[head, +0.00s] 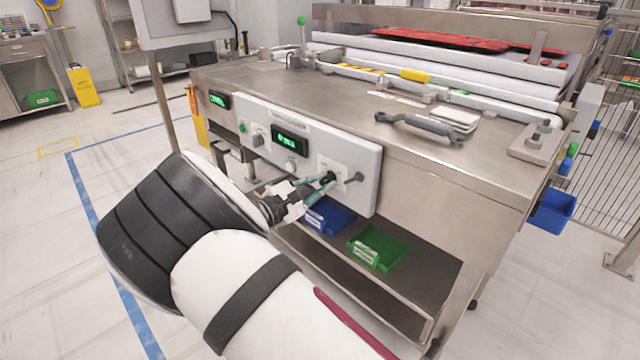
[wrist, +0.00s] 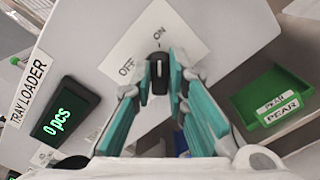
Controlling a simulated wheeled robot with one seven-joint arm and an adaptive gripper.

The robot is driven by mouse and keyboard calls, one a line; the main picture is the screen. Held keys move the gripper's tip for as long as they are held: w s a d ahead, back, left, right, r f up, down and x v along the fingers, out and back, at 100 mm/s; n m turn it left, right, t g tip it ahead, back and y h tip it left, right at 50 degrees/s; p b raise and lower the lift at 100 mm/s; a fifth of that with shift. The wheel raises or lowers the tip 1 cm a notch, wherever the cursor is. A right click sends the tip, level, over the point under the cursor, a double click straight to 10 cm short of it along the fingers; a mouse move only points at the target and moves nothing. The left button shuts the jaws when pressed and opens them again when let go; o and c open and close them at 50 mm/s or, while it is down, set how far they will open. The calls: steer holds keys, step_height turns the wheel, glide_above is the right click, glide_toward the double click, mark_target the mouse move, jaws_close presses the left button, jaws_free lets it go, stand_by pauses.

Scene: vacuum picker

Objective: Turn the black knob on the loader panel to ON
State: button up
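The loader panel (head: 362,165) is a light grey plate on the front of the steel machine. Its black knob (wrist: 159,73) sits on a white label marked OFF and ON. In the wrist view, the knob's white mark runs up and down and lines up with ON, above it; OFF lies to the left. My gripper (head: 329,179) is at the panel, with its teal fingers on both sides of the knob. In the wrist view, the gripper (wrist: 161,68) looks shut on the knob, with little or no gap. The fingers partly hide the knob in the head view.
A green display (head: 290,141) and smaller knobs are on the panel to the left. Blue (head: 330,217) and green (head: 378,247) bins stand on the shelf below. The machine's top edge lies above.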

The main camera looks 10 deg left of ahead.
steer(key=o, duration=0.3)
steer(key=shift+s+a, duration=0.1)
steer(key=v, duration=1.1)
steer(key=shift+s+a, duration=0.25)
steer(key=shift+s, duration=0.05)
steer(key=shift+a, duration=0.1)
